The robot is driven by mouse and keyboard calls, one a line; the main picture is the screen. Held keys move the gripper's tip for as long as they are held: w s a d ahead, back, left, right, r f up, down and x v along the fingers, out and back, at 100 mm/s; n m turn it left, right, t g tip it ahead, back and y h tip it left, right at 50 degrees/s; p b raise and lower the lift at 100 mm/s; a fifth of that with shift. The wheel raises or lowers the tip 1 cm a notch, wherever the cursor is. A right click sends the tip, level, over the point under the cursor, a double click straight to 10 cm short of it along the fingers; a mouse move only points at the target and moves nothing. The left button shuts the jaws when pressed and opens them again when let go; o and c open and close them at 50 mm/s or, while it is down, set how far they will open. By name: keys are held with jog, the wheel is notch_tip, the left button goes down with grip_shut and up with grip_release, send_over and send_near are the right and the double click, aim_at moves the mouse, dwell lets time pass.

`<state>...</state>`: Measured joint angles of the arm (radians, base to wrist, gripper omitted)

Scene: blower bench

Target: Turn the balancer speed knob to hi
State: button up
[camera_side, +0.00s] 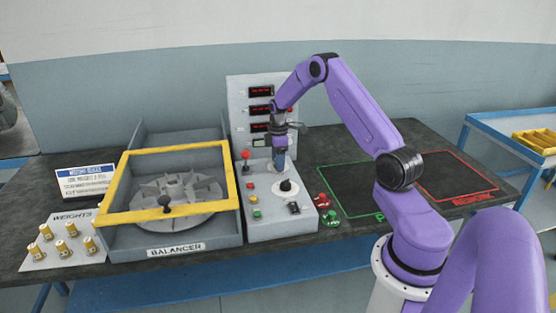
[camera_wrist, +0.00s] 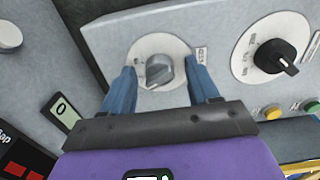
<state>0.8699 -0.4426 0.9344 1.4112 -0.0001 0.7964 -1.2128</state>
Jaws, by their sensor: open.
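My gripper (camera_side: 280,168) points down at the sloped grey control panel (camera_side: 262,218), in its upper part. In the wrist view my gripper (camera_wrist: 162,72) is open, its two blue fingers on either side of a grey knob (camera_wrist: 158,71) on a round white dial. I cannot tell whether the fingers touch the knob. To its right in that view is a black pointer knob (camera_wrist: 277,57) on a larger white dial; this black knob (camera_side: 286,185) also shows in the side view, just below my gripper. The dial lettering is too small to read, so which is the speed knob is unclear.
A red-topped lever (camera_side: 245,155) and several coloured buttons (camera_side: 255,200) sit left of my gripper. The balancer (camera_side: 180,250), with a yellow-framed cover (camera_side: 231,180), stands further left. An upright panel with red displays (camera_side: 238,125) rises behind. Green (camera_side: 325,180) and red (camera_side: 489,182) outlined mats lie right.

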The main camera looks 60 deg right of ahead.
jog(key=c, duration=1)
jog(key=shift+m, duration=0.3)
jog(key=m, duration=0.4)
jog(key=shift+m, duration=2.7)
jog(key=o, duration=1)
